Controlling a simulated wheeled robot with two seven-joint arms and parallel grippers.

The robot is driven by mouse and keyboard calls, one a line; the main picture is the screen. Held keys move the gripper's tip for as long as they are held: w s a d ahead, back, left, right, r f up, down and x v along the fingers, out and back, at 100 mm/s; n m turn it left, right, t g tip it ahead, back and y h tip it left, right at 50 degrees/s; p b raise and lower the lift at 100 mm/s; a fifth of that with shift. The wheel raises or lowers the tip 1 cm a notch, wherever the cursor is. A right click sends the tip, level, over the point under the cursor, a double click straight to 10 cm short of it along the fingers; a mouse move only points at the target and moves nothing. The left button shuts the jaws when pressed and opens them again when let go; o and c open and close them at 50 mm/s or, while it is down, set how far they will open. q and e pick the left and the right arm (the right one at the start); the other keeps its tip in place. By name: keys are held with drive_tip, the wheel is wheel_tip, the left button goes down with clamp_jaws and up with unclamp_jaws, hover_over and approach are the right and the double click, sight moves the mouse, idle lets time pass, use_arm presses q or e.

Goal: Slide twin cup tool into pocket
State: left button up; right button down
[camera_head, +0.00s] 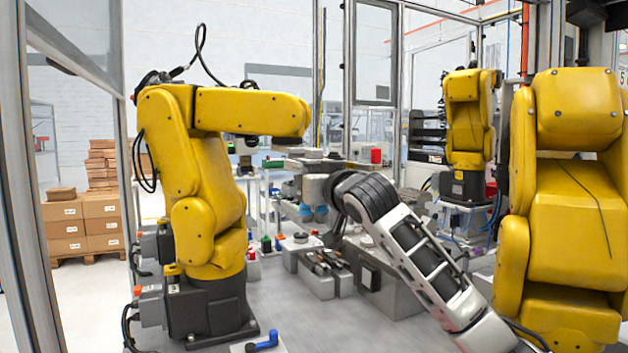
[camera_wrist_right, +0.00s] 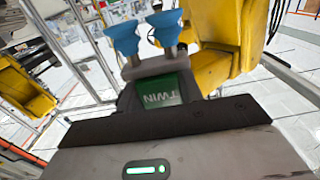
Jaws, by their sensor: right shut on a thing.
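The twin cup tool (camera_wrist_right: 163,90) is a grey body with a green face marked TWIN and two blue suction cups. In the right wrist view it sits at the far edge of my right gripper (camera_wrist_right: 165,122), which is shut on it. In the head view the tool's blue cups (camera_head: 313,213) hang below a grey body, left of my right wrist, above the bench. My right gripper itself is hard to make out there. Which slot is the pocket is not clear; grey blocks (camera_head: 316,281) with dark slender parts on top stand on the bench below the cups. My left gripper is not in view.
A large yellow arm (camera_head: 200,190) stands left, with another (camera_head: 565,190) close on the right and a third (camera_head: 467,115) behind. A bigger grey block (camera_head: 385,290) stands beneath my forearm. A blue fitting (camera_head: 262,341) lies at the front. Bench between left arm and blocks is mostly clear.

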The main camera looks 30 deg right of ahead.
drive_tip(key=shift+s+b, duration=0.4)
drive_tip(key=shift+s, duration=1.1)
drive_tip(key=shift+s, duration=0.1)
drive_tip(key=s+a+r, duration=0.1)
drive_tip(key=s+r, duration=0.1)
drive_tip(key=s, duration=1.4)
drive_tip(key=shift+s, duration=0.4)
drive_tip(key=shift+w+a, duration=0.1)
